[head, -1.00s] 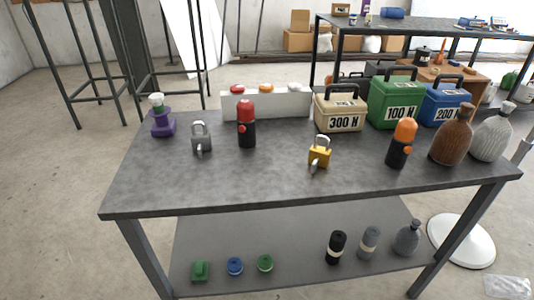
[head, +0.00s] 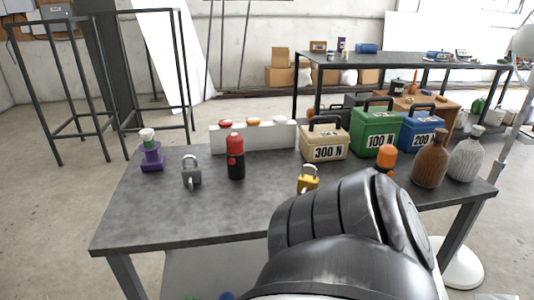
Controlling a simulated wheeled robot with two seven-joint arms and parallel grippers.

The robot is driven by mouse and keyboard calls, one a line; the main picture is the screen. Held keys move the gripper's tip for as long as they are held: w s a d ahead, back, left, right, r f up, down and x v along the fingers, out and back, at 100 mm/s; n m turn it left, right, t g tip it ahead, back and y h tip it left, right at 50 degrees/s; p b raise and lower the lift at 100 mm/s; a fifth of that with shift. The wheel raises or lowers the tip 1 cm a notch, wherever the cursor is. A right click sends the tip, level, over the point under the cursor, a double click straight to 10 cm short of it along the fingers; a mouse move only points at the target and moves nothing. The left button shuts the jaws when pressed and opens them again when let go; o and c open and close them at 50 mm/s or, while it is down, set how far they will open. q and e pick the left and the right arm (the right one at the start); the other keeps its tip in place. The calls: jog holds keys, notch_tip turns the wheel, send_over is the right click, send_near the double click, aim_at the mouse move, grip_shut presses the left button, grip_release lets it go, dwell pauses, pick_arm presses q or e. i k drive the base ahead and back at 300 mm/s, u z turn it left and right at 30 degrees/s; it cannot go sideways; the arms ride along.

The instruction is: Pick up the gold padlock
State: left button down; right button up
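The gold padlock (head: 308,181) stands on the grey table (head: 160,218), right of the middle, with its silver shackle upward. My own dark arm link rises in front of it and covers its lower part. A grey padlock (head: 191,174) stands further left on the same table. Neither gripper's fingers show in the head view, so I cannot see where they are relative to the gold padlock.
A red and black bottle (head: 236,158) stands between the padlocks. Behind are a white button box (head: 255,137) and beige (head: 325,143), green (head: 375,134) and blue (head: 421,134) cases. Brown (head: 430,160) and grey (head: 467,160) bottles stand right. The table's front left is clear.

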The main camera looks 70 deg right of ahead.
aim_at(307, 181)
jog(key=k, duration=1.3)
jog(key=z, duration=1.4)
jog(key=i, duration=0.35)
jog(key=z, duration=0.15)
